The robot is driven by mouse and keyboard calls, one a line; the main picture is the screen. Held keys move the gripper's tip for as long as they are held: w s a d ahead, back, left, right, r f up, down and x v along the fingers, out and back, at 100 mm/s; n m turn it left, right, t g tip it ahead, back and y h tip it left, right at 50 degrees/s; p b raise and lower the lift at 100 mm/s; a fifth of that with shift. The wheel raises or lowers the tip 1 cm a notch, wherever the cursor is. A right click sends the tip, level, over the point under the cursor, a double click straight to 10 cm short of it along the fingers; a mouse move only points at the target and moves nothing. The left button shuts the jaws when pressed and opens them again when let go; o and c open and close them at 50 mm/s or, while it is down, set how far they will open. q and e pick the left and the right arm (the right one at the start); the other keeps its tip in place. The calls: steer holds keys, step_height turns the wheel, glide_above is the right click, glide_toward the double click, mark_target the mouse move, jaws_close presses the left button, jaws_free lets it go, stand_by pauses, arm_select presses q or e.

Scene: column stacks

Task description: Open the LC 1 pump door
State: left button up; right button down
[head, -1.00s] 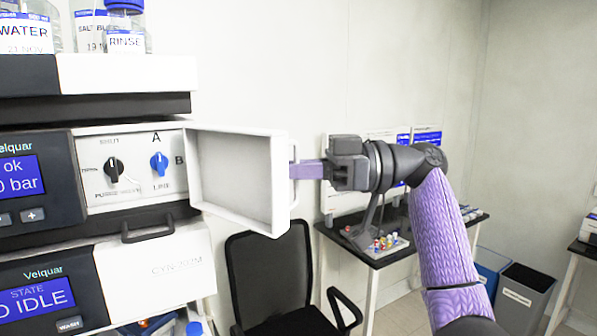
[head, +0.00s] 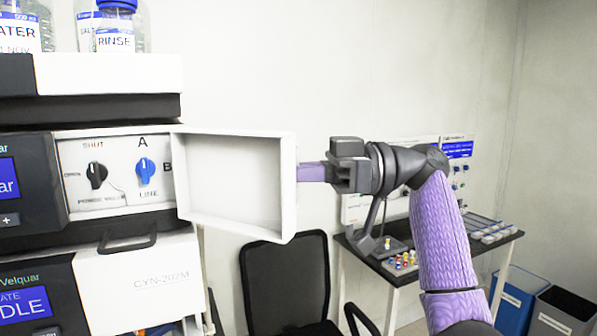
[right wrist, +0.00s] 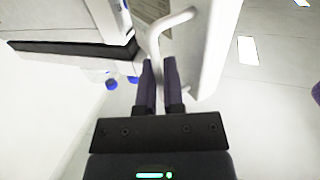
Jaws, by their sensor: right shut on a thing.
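The white pump door (head: 236,182) stands swung wide open to the right of the pump module in the head view, its hollow inner side facing me. The opened front (head: 118,175) shows a black knob (head: 97,175) and a blue knob (head: 145,171). My right gripper (head: 303,172) is at the door's free edge. In the right wrist view my right gripper (right wrist: 159,85) is shut on the white door handle (right wrist: 155,42), with the door edge (right wrist: 214,50) beside it. My left gripper is not in view.
Bottles (head: 115,35) stand on top of the stack. Below the door are a lower module (head: 150,275) and a black chair (head: 285,280). A side table (head: 400,265) with small vials and bins (head: 562,312) stand at the right.

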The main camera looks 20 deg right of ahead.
steer(key=c, duration=0.8)
jaws_free()
steer(key=shift+a, duration=0.1)
steer(key=b+v, duration=0.1)
steer(key=v, duration=0.9)
